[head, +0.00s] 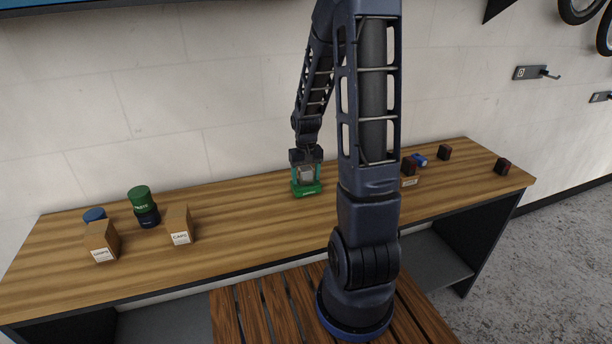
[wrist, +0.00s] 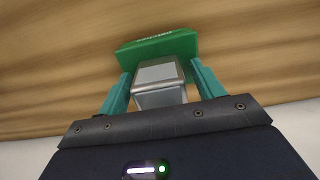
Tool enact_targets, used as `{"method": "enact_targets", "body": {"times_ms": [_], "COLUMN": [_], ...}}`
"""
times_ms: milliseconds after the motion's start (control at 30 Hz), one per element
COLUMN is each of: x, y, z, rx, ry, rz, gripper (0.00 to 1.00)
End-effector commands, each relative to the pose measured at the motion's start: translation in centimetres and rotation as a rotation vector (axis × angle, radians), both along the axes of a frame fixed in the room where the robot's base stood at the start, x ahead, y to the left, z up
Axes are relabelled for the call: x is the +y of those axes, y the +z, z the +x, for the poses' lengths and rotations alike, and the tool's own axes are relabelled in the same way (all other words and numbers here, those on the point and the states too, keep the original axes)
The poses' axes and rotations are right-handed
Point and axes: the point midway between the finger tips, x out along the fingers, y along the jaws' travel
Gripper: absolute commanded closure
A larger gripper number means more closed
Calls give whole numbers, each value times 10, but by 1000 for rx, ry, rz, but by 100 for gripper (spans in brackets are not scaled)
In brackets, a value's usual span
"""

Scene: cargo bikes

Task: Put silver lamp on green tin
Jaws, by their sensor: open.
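The silver lamp (head: 306,175), a small grey block, stands on the flat green tin (head: 307,190) in the middle of the bench. In the wrist view the lamp (wrist: 160,82) appears to rest on the lettered green tin (wrist: 158,48). My gripper (head: 307,178) is open, pointing down, with its teal fingers on either side of the lamp. In the wrist view both fingers of my gripper (wrist: 160,80) flank the lamp, with small gaps. The lamp's underside is hidden.
At the left are a round green container (head: 139,198) on a dark blue one (head: 149,217), a blue item (head: 94,214) and two cardboard boxes (head: 102,241) (head: 179,226). Dark red blocks (head: 445,152) (head: 503,166) and a blue item (head: 419,160) lie right. Bench is clear left of the tin.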

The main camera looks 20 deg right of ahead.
Motion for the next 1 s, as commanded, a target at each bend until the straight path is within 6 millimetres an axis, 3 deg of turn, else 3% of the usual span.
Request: {"method": "enact_targets", "body": {"times_ms": [267,800,1000], "x": [0,0,0], "y": [10,101,119], "z": [1,1,0], "rx": [-1,-3,-2], "ry": [-1,0,0], "rz": [0,-1,0], "gripper": [33,33,33]}}
